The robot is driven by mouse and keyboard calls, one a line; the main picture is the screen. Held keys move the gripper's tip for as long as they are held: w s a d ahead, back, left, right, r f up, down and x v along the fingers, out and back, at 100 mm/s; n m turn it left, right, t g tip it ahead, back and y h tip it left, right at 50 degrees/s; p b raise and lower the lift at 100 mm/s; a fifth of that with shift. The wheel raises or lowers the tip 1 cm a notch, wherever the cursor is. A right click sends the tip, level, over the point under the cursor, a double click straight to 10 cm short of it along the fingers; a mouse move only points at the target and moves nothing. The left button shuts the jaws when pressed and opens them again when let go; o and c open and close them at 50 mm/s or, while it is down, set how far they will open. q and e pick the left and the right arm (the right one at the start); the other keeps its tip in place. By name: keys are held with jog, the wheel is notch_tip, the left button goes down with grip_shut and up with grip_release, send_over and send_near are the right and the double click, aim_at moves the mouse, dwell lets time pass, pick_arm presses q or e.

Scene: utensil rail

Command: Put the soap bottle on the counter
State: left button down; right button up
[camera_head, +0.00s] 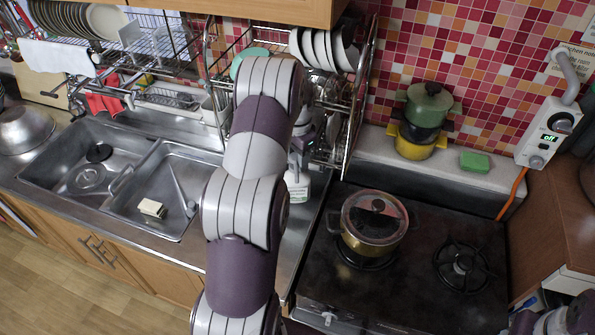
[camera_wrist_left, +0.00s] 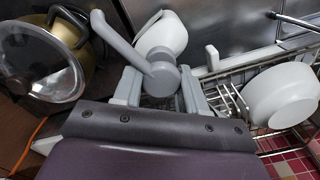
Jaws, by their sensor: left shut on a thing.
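The soap bottle (camera_head: 298,187) is whitish with a label and shows just right of my left arm in the head view, below the dish rack. My left gripper (camera_head: 304,140) is at its top, partly hidden behind my arm. In the left wrist view, my left gripper (camera_wrist_left: 160,92) is shut on the bottle's grey pump head (camera_wrist_left: 162,76), whose spout points up and left. The steel counter (camera_head: 300,235) runs between sink and stove. I cannot tell whether the bottle's base touches it. Part of my right arm shows at the lower right corner; its fingers cannot be made out.
A wire dish rack (camera_head: 347,140) with bowls stands behind the bottle. A lidded pot (camera_head: 374,222) sits on the stove (camera_head: 420,280) to the right. The double sink (camera_head: 165,190) is to the left, with a sponge (camera_head: 152,208) in it.

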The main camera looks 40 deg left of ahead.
pick_arm(q)
jog(key=shift+f+p, duration=0.65)
jog(key=shift+f, duration=0.75)
jog(key=f+p, duration=0.1)
jog(key=f, duration=0.1)
jog(key=f+p, duration=0.1)
jog(key=p, duration=0.1)
jog(key=shift+w+f, duration=0.2)
jog(key=shift+f, duration=0.2)
jog(key=shift+a+f, duration=0.1)
jog(key=shift+f, duration=0.05)
jog(key=shift+f+b, duration=0.15)
jog(key=shift+b, duration=0.25)
jog(key=c, duration=0.6)
grip_release()
jog(key=shift+s, duration=0.1)
